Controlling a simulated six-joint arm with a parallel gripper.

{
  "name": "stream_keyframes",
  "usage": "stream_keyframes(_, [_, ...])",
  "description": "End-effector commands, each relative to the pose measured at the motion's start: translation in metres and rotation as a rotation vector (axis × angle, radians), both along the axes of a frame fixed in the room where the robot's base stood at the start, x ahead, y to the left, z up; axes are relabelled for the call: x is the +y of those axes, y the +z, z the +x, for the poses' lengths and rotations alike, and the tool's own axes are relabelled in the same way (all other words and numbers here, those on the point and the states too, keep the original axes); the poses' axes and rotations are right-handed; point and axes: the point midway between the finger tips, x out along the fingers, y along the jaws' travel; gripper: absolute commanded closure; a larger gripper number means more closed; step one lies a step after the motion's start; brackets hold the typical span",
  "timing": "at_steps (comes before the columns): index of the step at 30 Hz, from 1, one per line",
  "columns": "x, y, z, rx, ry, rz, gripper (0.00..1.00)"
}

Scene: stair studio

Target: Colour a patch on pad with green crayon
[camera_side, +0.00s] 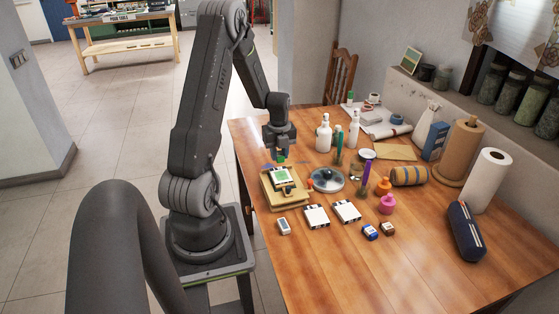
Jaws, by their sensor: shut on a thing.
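My gripper (281,153) points down over the pad near the left edge of the table. It is shut on the green crayon (281,159), which shows as a small green bit below the jaws. The pad (291,186) lies under it on a tan stack, with a pale sheet and a green patch on top. Whether the crayon's tip touches the sheet is too small to tell.
A round grey dish (327,180) stands just right of the stack. White bottles (323,134) stand behind.

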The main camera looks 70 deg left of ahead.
Motion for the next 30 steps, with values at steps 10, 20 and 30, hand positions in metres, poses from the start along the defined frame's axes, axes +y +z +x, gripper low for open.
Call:
stream_keyframes(10, [0.000,0.032,0.000,-0.002,0.000,0.003,0.92])
stream_keyframes(20, [0.000,0.041,0.000,0.000,0.000,0.001,0.92])
stream_keyframes(30, [-0.013,0.039,0.013,0.000,0.069,0.000,0.92])
